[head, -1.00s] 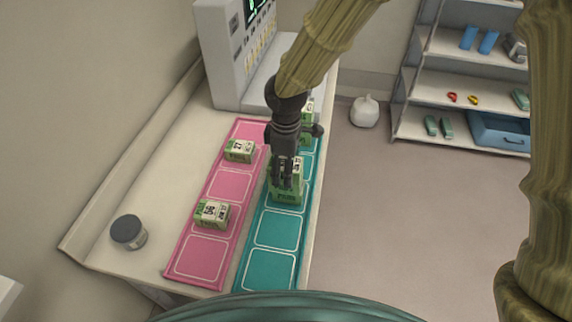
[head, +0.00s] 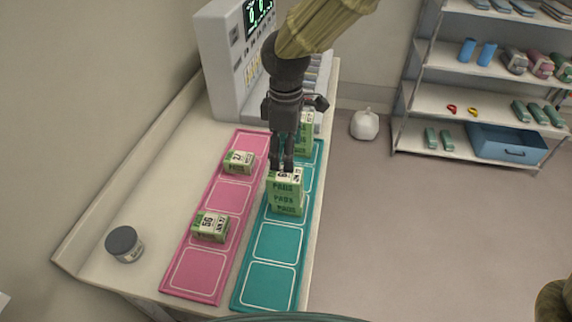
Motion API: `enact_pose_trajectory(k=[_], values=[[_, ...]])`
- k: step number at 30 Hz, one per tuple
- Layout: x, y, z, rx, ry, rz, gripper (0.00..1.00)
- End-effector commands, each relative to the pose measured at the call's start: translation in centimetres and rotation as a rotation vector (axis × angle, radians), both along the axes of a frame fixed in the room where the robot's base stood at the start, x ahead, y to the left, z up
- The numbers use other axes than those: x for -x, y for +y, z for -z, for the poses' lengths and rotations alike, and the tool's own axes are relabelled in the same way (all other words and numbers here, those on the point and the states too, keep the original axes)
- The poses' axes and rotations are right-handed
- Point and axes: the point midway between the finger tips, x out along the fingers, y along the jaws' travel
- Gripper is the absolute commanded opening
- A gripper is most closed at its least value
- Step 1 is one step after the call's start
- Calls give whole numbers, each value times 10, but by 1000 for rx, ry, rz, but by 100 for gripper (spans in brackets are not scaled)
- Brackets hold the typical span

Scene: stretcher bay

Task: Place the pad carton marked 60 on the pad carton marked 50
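A stack of green-and-white pad cartons (head: 286,198) stands on the teal mat, with several "PADS" labels one above another on its front. The number on the top carton (head: 284,180) is too small and turned to read surely, so I cannot tell which carton is marked 60 or 50. My gripper (head: 282,168) points down over the rear of the top carton. Its two fingers show a gap with nothing visible between them. Whether the tips still touch the carton is unclear. Another carton group (head: 304,138) stands behind, partly hidden by my gripper.
The pink mat (head: 190,272) holds two cartons, one far (head: 238,162) and one near (head: 210,227). The teal mat's front squares (head: 268,285) are empty. A grey-lidded jar (head: 124,244) stands left; a monitor unit (head: 222,65) stands at the back.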

Motion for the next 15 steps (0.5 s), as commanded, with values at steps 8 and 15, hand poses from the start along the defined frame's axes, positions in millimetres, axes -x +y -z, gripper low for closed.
enact_pose_trajectory(k=[8,15], values=[[0,0,-25,0,-1,0,75],[0,0,-27,0,0,0,75]])
